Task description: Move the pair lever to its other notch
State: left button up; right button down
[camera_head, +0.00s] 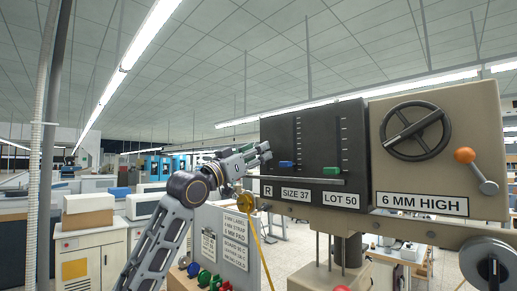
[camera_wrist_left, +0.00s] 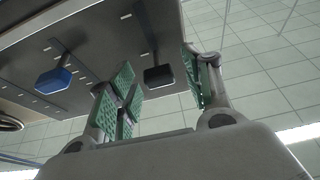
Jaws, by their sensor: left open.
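A dark panel (camera_head: 350,120) carries a blue-handled lever (camera_head: 287,164) and a green-handled lever (camera_head: 331,170) in slotted scales. In the left wrist view, a dark-knobbed lever (camera_wrist_left: 158,75) stands out from the panel, with the blue lever (camera_wrist_left: 53,80) to its left. I take the dark one for the pair lever; no label there confirms it. My left gripper (camera_head: 264,152) is at the panel's left edge and covers that lever in the head view. Its green-padded fingers (camera_wrist_left: 163,92) are open, one on either side of the dark knob. Contact with it cannot be told.
Plates under the panel read R, SIZE 37 and LOT 50 (camera_head: 341,199). To the right are a handwheel (camera_head: 415,131), an orange-knobbed lever (camera_head: 476,171) and a 6 MM HIGH plate (camera_head: 421,204). A note board (camera_head: 233,240) and coloured knobs stand below my left arm.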

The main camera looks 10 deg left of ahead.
pick_arm(q)
jog(key=shift+w+d+r, duration=0.2)
jog(key=shift+w+d, duration=0.2)
jog(key=shift+w, duration=0.15)
grip_shut()
